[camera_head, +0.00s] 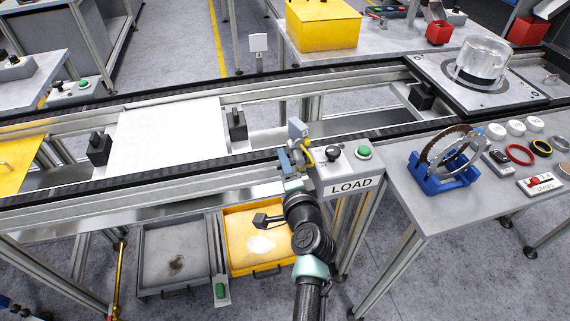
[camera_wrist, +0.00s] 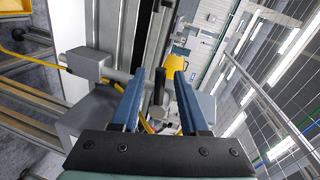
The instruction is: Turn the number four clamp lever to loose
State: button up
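I cannot pick out the number four clamp lever; no number is legible in either view. A pallet (camera_head: 446,91) with a clear dome (camera_head: 482,62) sits on the conveyor at the right; small parts on its plate are too small to identify as levers. My gripper (camera_head: 287,160) is over the conveyor's near rail, left of the LOAD box and well left of that pallet. In the wrist view its blue fingers (camera_wrist: 158,75) are apart. A dark upright piece (camera_wrist: 158,88) shows between them; I cannot tell what it is or whether it is touched.
The LOAD box (camera_head: 348,186) with a black knob and green button stands right of my gripper, a grey sensor (camera_head: 298,129) close behind. Black blocks (camera_head: 237,123) stand along the conveyor. A blue stand (camera_head: 440,178) with rings is on the right table. Two bins (camera_head: 178,292) sit below.

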jog(key=v, duration=1.3)
dwell(0.4)
